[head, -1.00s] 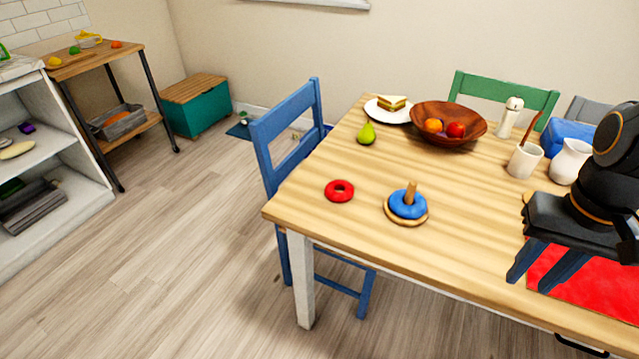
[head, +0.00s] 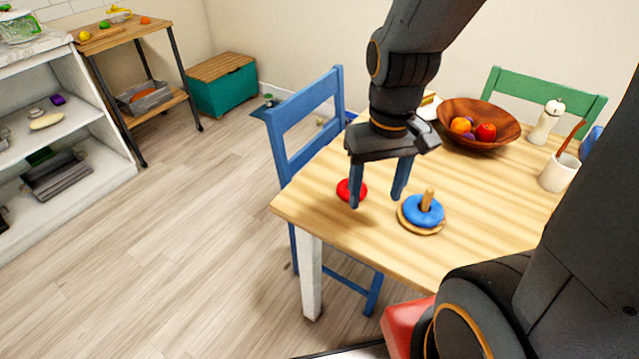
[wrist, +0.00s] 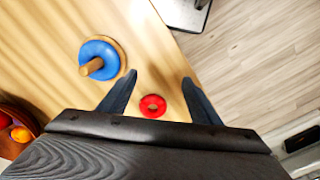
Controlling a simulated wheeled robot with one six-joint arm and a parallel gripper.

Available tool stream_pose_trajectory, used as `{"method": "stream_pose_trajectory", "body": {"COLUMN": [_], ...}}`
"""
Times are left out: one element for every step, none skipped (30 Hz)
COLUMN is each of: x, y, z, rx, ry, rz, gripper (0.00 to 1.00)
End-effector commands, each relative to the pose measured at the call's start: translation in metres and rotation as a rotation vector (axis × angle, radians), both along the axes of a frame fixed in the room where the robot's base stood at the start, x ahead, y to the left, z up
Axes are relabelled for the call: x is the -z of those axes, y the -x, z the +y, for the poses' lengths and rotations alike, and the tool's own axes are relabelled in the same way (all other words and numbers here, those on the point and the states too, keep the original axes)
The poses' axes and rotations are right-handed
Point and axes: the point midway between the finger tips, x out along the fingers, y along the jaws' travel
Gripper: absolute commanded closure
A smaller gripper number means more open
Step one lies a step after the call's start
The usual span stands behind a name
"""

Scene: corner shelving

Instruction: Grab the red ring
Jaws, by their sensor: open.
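The red ring (head: 347,191) lies flat on the wooden table near its left corner, partly hidden by a finger in the head view. My gripper (head: 379,204) points down over the table beside the ring. It is open and empty, its two blue fingers apart; its fingertips also show in the wrist view (wrist: 160,77). I cannot tell exactly how high the fingertips are above the table.
A peg stand with a blue ring (head: 424,212) stands right of my gripper, close to it. A wooden bowl of fruit (head: 478,125) and a cup (head: 559,172) are farther back. A blue chair (head: 305,125) stands at the table's left edge (head: 290,203).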

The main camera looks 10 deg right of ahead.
Motion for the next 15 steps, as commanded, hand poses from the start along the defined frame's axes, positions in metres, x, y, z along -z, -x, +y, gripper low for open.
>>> {"method": "stream_pose_trajectory", "body": {"x": [-0.003, -0.004, -0.005, -0.006, -0.006, -0.006, -0.005, -0.004, -0.002, 0.0, 0.001, 0.004, 0.006, 0.008, 0.01], "y": [-0.006, -0.012, -0.021, -0.028, -0.035, -0.046, -0.053, -0.061, -0.071, -0.077, -0.084, -0.091, -0.096, -0.101, -0.105], "z": [-0.001, -0.001, -0.001, -0.001, -0.001, -0.001, 0.0, 0.0, 0.001, 0.001, 0.002, 0.002, 0.002, 0.002, 0.002], "rx": [-0.044, -0.084, -0.15, -0.206, -0.267, -0.351, -0.415, -0.478, -0.558, -0.616, -0.671, -0.738, -0.784, -0.824, -0.872], "ry": [0.0, 0.0, 0.0, 0.001, 0.001, 0.001, 0.002, 0.002, 0.002, 0.002, 0.002, 0.002, 0.003, 0.003, 0.003], "rz": [0.004, 0.004, 0.003, 0.004, 0.005, 0.005, 0.005, 0.004, 0.005, 0.005, 0.004, 0.003, 0.003, 0.002, 0.002], "gripper": [0.33, 0.28, 0.21, 0.21, 0.21, 0.21, 0.21, 0.21, 0.21, 0.21, 0.21, 0.21, 0.21, 0.21, 0.21]}}
